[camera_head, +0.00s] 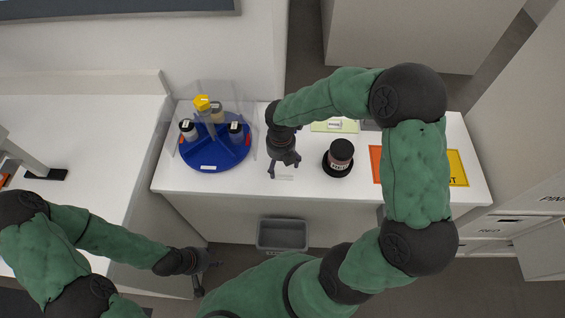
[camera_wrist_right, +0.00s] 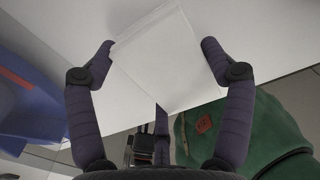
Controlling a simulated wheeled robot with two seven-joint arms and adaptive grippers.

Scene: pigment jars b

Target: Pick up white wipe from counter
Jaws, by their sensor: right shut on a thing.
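The white wipe (camera_wrist_right: 165,60) is a flat, pale square with a folded-looking edge. In the right wrist view it sits between the two fingers of my right gripper (camera_wrist_right: 157,62), which are closed on it. In the head view a sliver of the wipe (camera_head: 286,178) shows just below the right gripper (camera_head: 281,170), over the front part of the white counter (camera_head: 215,183). I cannot tell whether the wipe touches the counter. My left gripper (camera_head: 208,276) is low at the left, away from the counter top, with its fingers apart and empty.
A blue turntable (camera_head: 209,162) with several jars and a clear shield stands left of my right gripper. A dark jar (camera_head: 341,149) on a black base is close on its right. Orange (camera_head: 376,163) and yellow (camera_head: 458,168) mats lie farther right. A grey bin (camera_head: 283,234) is below the counter front.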

